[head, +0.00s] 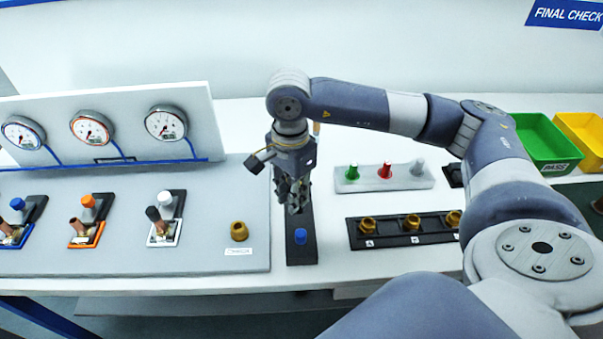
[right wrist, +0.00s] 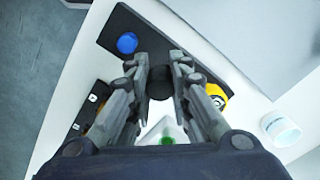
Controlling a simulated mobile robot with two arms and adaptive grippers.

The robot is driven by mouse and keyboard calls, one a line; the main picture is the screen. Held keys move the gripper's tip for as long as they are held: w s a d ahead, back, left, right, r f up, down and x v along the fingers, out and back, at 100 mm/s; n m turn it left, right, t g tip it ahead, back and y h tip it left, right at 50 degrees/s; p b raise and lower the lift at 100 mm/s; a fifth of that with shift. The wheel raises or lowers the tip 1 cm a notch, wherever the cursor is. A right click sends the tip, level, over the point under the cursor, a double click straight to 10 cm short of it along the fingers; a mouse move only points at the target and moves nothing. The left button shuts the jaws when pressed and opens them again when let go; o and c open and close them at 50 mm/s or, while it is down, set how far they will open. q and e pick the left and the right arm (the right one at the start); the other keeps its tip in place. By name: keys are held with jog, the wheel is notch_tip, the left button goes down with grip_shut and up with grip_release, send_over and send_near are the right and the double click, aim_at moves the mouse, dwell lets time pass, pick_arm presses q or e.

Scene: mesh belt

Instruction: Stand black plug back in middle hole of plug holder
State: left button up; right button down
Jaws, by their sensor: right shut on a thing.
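The plug holder (head: 302,251) is a narrow black strip on the white table, right of the grey panel. A blue plug (head: 300,236) stands at its near end and also shows in the right wrist view (right wrist: 127,43). My right gripper (head: 294,207) is over the holder, behind the blue plug. In the right wrist view its fingers (right wrist: 168,85) are shut on the dark round black plug (right wrist: 184,78). The plug's lower end and the middle hole are hidden, so I cannot tell whether it is in the hole. My left gripper is not in view.
A grey tray (head: 350,184) with green, red and white pegs stands to the right. A black tray (head: 390,240) with brass fittings lies nearer. The grey panel (head: 110,262) with levers and a brass cap (head: 239,231) is left. Green (head: 540,140) and yellow bins stand far right.

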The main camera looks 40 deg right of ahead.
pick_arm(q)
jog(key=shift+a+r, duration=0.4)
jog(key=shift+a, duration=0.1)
pick_arm(e)
jog(key=shift+w+d+r+m, duration=0.1)
jog(key=shift+w+d+m, duration=0.35)
jog(key=shift+m, duration=0.5)
jog(key=shift+w+d+f+m, duration=0.15)
jog(key=shift+d+m, duration=0.35)
jog(key=shift+m, duration=0.5)
jog(key=shift+w+d+r+m, duration=0.15)
jog(key=shift+w+d+m, duration=0.3)
jog(key=shift+m, duration=0.5)
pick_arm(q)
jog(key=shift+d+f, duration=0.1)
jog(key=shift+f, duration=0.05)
pick_arm(e)
notch_tip(320, 180, down, 6)
jog(key=b, duration=0.5)
jog(key=shift+r, duration=0.1)
pick_arm(q)
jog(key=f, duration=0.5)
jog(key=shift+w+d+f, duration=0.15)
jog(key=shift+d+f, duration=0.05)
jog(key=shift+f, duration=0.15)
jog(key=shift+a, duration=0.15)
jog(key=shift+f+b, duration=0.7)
jog(key=shift+b, duration=0.25)
